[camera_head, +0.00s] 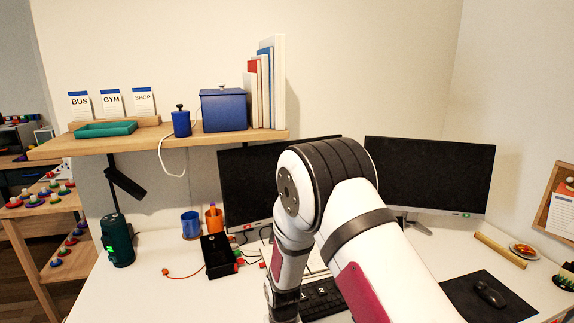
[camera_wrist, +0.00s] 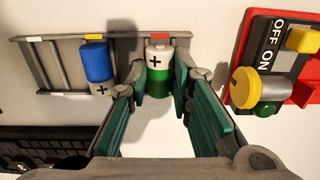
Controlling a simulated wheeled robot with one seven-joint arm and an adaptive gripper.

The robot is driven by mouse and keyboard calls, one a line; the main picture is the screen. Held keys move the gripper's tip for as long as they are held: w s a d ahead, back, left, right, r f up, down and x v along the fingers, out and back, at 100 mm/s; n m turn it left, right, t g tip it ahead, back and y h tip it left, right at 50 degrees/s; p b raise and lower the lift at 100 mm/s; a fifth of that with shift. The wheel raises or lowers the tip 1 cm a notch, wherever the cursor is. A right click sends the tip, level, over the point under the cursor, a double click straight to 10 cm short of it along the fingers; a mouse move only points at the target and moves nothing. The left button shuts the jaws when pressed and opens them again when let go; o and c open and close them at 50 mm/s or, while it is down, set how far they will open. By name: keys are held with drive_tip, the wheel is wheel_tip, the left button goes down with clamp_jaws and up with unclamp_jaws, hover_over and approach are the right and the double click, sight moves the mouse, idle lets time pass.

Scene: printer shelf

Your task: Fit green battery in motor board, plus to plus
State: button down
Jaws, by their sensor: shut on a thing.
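The green battery (camera_wrist: 158,84) shows in the wrist view, with its pale end and plus mark at the far end. My gripper (camera_wrist: 161,86) is shut on it, one teal-padded finger on each side. A grey tray (camera_wrist: 62,64) with ribs lies behind and left of it. A blue battery (camera_wrist: 96,62) lies in the tray, its grey plus end toward me. A red board (camera_wrist: 241,53) with an OFF/ON panel is partly in view at right. A yellow-faced grey cylinder (camera_wrist: 247,88) sits on it. Whether the green battery touches the tray is unclear.
A black keyboard (camera_wrist: 45,144) lies at lower left in the wrist view. In the head view, my arm hides part of the desk. Two monitors (camera_head: 428,178), a black box with wires (camera_head: 216,254), and a dark green canister (camera_head: 117,240) stand around it.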

drive_tip(key=shift+r+p, duration=1.1)
drive_tip(key=shift+r, duration=2.4)
